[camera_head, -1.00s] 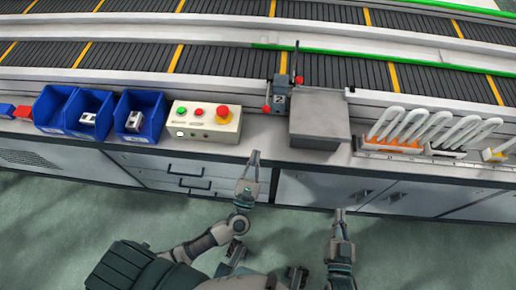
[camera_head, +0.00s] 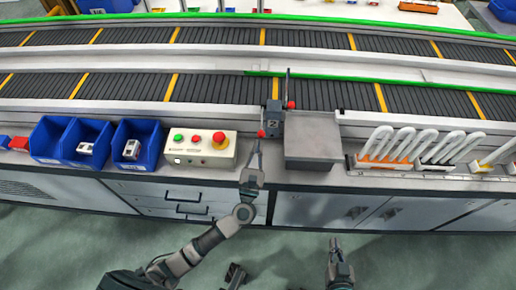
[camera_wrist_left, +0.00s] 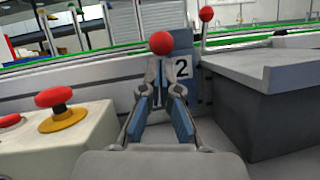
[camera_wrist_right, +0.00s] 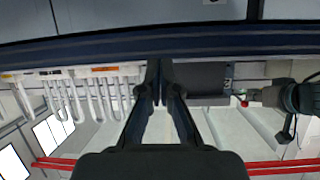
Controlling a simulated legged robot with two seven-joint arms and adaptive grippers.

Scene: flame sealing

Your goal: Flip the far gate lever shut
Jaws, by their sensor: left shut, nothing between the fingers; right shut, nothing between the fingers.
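The gate unit (camera_head: 274,120) is a grey block marked 2 at the conveyor's front edge. It has a near red-ball lever (camera_head: 262,134) and a far red-ball lever (camera_head: 291,104) at its back right. In the left wrist view the far lever (camera_wrist_left: 206,14) stands upright, and the near red ball (camera_wrist_left: 161,42) shows straight beyond my fingertips. My left gripper (camera_head: 258,146) is shut and empty, just in front of the near ball; contact cannot be told. My right gripper (camera_head: 335,240) is shut and empty, low in front of the cabinets.
A grey box (camera_head: 313,137) stands right of the gate unit. A control box (camera_head: 200,148) with a red stop button stands left, beside blue bins (camera_head: 138,145). A rack of white loops (camera_head: 400,150) is at the right. The conveyor (camera_head: 210,88) runs behind.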

